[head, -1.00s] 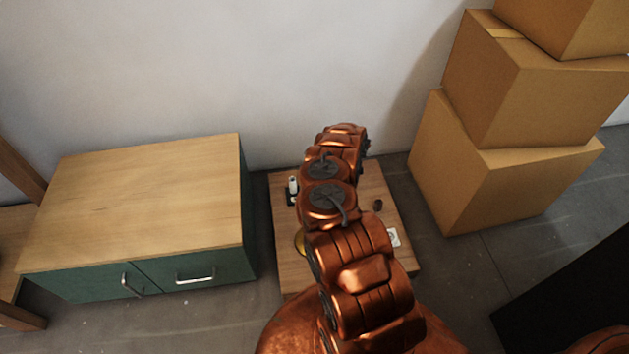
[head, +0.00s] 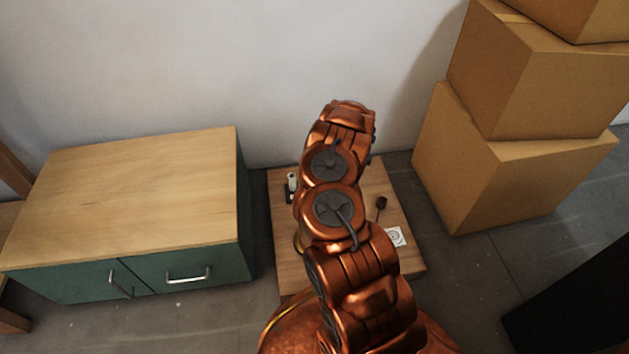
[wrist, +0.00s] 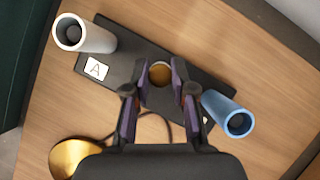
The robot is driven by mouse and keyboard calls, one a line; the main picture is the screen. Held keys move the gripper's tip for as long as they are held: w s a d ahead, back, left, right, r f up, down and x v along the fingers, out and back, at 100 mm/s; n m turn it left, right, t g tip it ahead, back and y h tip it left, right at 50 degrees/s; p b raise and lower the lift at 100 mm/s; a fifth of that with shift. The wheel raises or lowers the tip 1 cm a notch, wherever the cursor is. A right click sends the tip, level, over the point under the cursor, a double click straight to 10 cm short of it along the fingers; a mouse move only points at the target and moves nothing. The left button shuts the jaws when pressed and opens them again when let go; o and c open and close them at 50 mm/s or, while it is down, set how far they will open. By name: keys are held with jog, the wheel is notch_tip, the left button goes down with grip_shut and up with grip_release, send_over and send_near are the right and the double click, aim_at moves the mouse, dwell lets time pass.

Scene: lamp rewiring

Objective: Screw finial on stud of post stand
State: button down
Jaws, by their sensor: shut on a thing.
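In the wrist view my gripper (wrist: 160,88) is shut on a small round brass-coloured piece, which looks like the finial (wrist: 160,73). It is held between the fingertips over a dark base plate (wrist: 125,45), which looks like the post stand. A white post (wrist: 88,37) stands at the plate's left beside a white "A" label (wrist: 96,69). A blue post (wrist: 230,115) is at its right end. The stud under the held piece is hidden, and I cannot tell whether they touch. In the head view my arm hides the gripper; the white post (head: 292,181) shows beside it.
The wooden table (head: 290,273) carries a brass rounded object (wrist: 75,157) with a dark cord near it. A small dark piece (head: 381,203) and a white card (head: 395,236) lie to the right. A green cabinet (head: 130,195) stands left; cardboard boxes (head: 500,160) are stacked right.

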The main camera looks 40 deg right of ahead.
jog(key=shift+w+d+r+m, duration=0.1)
jog(key=shift+d+m, duration=0.05)
jog(key=shift+m, duration=0.15)
jog(key=shift+b, duration=0.3)
jog(key=shift+f+m+h+b, duration=0.25)
jog(key=shift+m+h+b, duration=0.3)
jog(key=shift+b, duration=0.35)
jog(key=m+h+b, duration=0.1)
jog(key=m+b, duration=0.1)
jog(key=b, duration=0.1)
jog(key=m+h+b, duration=0.1)
jog(key=m+b, duration=0.2)
jog(key=shift+w+g+b, duration=0.1)
jog(key=shift+g+b, duration=0.25)
jog(key=shift+g, duration=0.05)
jog(key=shift+m+h+b, duration=0.35)
jog(key=shift+m, duration=0.2)
jog(key=shift+r, duration=0.2)
jog(key=shift+f+m+g+h+b, duration=0.15)
jog(key=shift+m+g+h+b, duration=0.25)
jog(key=shift+m, duration=0.3)
jog(key=shift+m+g, duration=0.3)
jog(key=shift+m, duration=0.5)
